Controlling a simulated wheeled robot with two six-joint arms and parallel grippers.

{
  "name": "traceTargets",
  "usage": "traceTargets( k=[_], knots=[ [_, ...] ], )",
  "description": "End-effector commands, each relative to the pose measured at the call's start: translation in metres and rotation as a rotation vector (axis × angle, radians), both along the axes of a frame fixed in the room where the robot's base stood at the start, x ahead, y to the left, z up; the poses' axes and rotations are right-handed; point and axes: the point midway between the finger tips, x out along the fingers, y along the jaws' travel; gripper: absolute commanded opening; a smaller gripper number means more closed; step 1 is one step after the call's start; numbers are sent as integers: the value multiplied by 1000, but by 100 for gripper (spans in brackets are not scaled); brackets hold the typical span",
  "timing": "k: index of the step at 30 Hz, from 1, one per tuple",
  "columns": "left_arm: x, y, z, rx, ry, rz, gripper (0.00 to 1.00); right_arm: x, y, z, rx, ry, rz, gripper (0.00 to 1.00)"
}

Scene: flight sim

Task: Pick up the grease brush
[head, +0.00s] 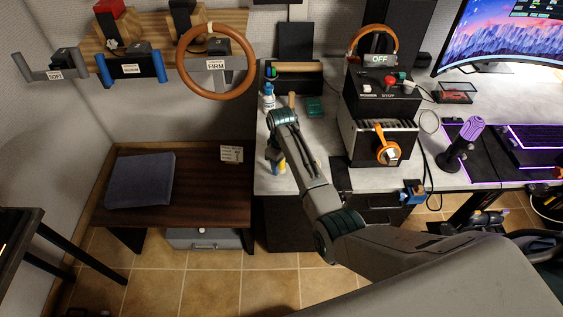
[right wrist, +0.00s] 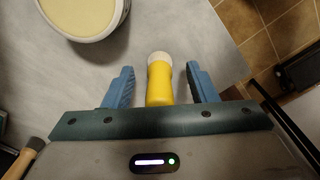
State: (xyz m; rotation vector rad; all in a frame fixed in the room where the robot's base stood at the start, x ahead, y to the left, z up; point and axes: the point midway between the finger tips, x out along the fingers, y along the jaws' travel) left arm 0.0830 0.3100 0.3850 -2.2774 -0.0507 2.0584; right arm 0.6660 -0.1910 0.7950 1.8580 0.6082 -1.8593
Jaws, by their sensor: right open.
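My right gripper (head: 276,160) hangs over the grey worktop near its left front edge. In the right wrist view its two blue jaws (right wrist: 160,88) are open, one on each side of a yellow cylinder with a white rounded end (right wrist: 160,82). The yellow part also shows in the head view (head: 283,167). Gaps show between it and the jaws. A wooden handle with a dark collar (right wrist: 26,156) lies at the lower left of the wrist view. I cannot tell for certain which of these two is the grease brush. My left gripper is not in view.
A round white tub with cream contents (right wrist: 85,14) stands close to the jaws. A white-blue bottle (head: 268,97) and a green item (head: 315,107) are farther back. A black control box (head: 380,98) stands to the right. The worktop edge drops to tiled floor (head: 215,292).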

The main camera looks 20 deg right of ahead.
Motion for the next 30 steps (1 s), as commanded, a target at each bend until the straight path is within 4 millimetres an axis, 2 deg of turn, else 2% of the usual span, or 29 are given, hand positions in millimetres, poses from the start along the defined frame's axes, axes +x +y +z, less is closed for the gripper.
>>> traceTargets(
  k=[3,9,15,17,30],
  knots=[
    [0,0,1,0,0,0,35,0,0,-7,0,0,0,52],
    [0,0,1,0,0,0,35,0,0,-8,1,-1,0,52],
    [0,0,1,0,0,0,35,0,0,-8,1,-1,0,13],
    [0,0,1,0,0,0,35,0,0,-8,1,-1,0,3],
    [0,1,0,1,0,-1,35,0,0,-5,0,-4,0,3]
  ],
)
